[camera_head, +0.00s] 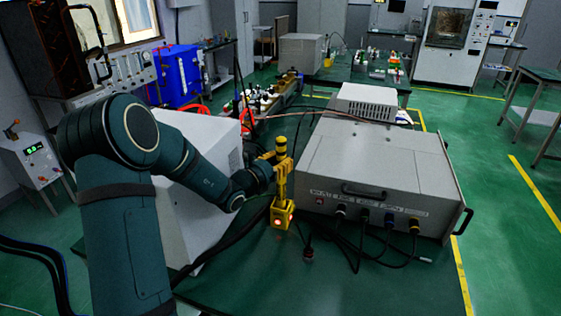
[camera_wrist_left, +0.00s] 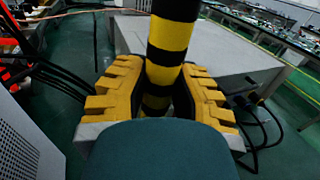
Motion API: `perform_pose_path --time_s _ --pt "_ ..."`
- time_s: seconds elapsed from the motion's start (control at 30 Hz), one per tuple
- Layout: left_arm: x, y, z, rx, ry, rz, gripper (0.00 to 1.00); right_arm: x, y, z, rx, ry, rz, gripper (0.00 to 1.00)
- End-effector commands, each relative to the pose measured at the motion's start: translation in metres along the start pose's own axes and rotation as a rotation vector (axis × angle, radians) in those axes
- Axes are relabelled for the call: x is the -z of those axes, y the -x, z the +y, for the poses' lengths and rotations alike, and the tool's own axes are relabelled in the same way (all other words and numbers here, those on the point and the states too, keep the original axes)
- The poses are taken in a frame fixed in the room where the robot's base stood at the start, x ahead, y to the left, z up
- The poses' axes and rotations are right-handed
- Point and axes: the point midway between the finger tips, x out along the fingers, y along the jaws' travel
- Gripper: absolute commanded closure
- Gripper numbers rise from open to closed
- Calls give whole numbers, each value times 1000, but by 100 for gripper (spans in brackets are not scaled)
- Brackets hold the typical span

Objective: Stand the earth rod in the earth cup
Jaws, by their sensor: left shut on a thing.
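The earth rod, with yellow and black bands, is upright in my left gripper (camera_head: 276,166); its striped top (camera_head: 281,146) shows above the fingers in the head view. In the left wrist view the banded rod (camera_wrist_left: 172,35) stands between the two yellow, stepped fingers of the gripper (camera_wrist_left: 158,88), which are closed around it. Directly below the gripper is a yellow boxy piece (camera_head: 282,215) with a small reddish light. I cannot tell whether this is the earth cup, or whether the rod touches it. My right gripper is out of view.
A grey generator case (camera_head: 375,175) with a handle and front cables stands just right of the rod. A pale cabinet (camera_head: 190,190) stands left, behind my arm. Black cables (camera_head: 355,245) lie on the green surface. Open green floor (camera_head: 490,200) lies to the right.

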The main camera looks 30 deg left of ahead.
Motion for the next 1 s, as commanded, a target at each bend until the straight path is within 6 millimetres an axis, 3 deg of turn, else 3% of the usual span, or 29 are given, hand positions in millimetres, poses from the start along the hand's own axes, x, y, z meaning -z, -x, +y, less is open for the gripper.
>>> perform_pose_path --time_s 0.77,0.8,0.87,1.0 --pt "10 0 0 0 -1 -2 100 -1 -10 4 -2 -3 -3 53" --pt "10 0 0 0 0 -2 68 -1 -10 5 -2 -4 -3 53" --pt "10 0 0 0 -1 -2 47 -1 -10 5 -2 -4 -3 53" --pt "10 0 0 0 0 -1 47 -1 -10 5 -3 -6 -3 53"
